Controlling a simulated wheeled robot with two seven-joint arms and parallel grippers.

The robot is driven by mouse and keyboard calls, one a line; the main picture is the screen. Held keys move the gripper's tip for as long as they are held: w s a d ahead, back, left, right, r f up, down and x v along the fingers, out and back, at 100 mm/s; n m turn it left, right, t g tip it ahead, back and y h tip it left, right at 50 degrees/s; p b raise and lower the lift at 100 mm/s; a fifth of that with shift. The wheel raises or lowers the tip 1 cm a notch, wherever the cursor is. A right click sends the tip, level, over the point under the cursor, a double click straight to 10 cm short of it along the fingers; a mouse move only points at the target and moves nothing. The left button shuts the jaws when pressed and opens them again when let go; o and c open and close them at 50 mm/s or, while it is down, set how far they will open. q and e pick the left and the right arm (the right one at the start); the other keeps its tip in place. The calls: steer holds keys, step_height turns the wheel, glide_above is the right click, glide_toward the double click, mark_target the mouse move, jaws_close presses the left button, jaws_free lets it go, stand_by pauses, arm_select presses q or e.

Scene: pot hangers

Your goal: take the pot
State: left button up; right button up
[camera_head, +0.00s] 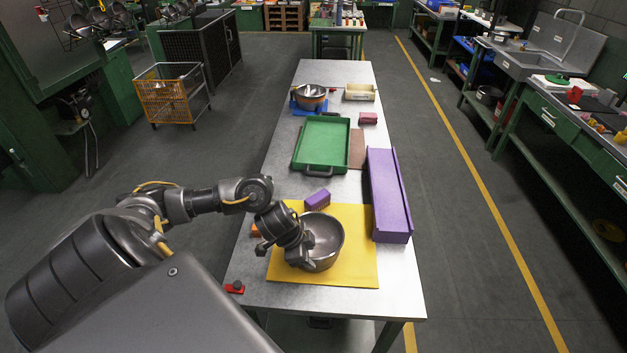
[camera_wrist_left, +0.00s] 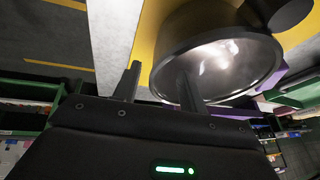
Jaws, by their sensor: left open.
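The pot (camera_head: 327,234) is a round, grey metal vessel standing on a yellow mat (camera_head: 355,268) near the front of the table. In the left wrist view the pot (camera_wrist_left: 232,62) shows its shiny inside and rim. My left gripper (camera_head: 301,263) is at the pot's near left side and hides part of it. In the wrist view my left gripper (camera_wrist_left: 159,71) is open. One finger is outside the pot and the other overlaps its opening, with the rim between them. Whether a finger touches the wall I cannot tell. My right gripper is not in view.
A purple block (camera_head: 317,199) lies just behind the pot. A long purple tray (camera_head: 406,212) lies to its right. A green tray (camera_head: 297,153) and another metal pot (camera_head: 310,92) are farther back. A small red item (camera_head: 235,288) lies at the front left.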

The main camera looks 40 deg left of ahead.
arm_select(q)
steer(key=shift+x, duration=3.05)
steer(key=shift+w+d+r, duration=0.1)
steer(key=shift+w, duration=0.05)
jaws_close()
steer(key=shift+r, duration=0.1)
